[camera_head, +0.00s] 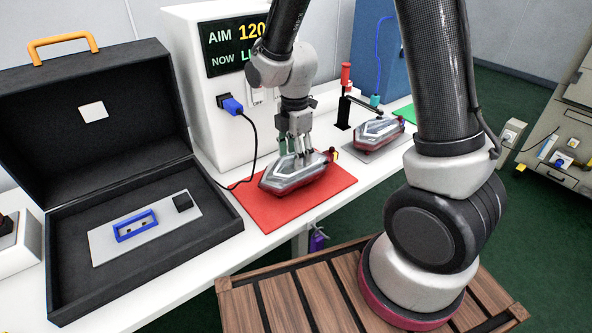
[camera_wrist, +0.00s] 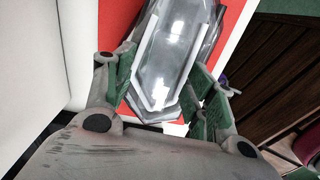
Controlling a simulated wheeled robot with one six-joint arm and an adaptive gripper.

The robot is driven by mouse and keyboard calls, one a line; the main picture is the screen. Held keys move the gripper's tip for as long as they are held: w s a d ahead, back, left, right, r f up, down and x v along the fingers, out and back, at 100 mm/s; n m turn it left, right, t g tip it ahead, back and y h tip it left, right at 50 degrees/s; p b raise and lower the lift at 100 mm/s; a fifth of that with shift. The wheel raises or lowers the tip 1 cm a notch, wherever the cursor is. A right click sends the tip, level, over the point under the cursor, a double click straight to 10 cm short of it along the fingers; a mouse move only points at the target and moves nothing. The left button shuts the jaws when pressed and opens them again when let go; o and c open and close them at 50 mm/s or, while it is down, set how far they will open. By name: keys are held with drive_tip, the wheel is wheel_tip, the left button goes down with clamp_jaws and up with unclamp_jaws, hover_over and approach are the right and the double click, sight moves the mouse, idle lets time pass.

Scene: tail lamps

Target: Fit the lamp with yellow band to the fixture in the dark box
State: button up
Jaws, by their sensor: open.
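A tail lamp (camera_head: 292,176) with a clear grey lens and dark red edges lies on the red mat (camera_head: 248,197). A small yellow patch shows by its right end; I cannot tell whether it is a band. My gripper (camera_head: 300,152) points down over this lamp, open. In the wrist view the lamp (camera_wrist: 175,50) lies between the spread green-padded fingers of my gripper (camera_wrist: 163,92); contact cannot be told. A second, similar lamp (camera_head: 378,131) lies farther right on a grey plate. The open dark box (camera_head: 68,298) holds a grey plate (camera_head: 180,222) with a blue-framed fixture (camera_head: 136,226).
A white tester (camera_head: 202,95) with a display and blue plug (camera_head: 231,105) stands behind the mat, its cable running down to the bench. A red-handled clamp (camera_head: 345,75) stands near the second lamp. The box's raised lid (camera_head: 90,130) stands at the left.

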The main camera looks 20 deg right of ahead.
clamp_jaws()
idle(0.3)
wheel_tip(320, 180, up, 10)
drive_tip(key=shift+r, duration=0.25)
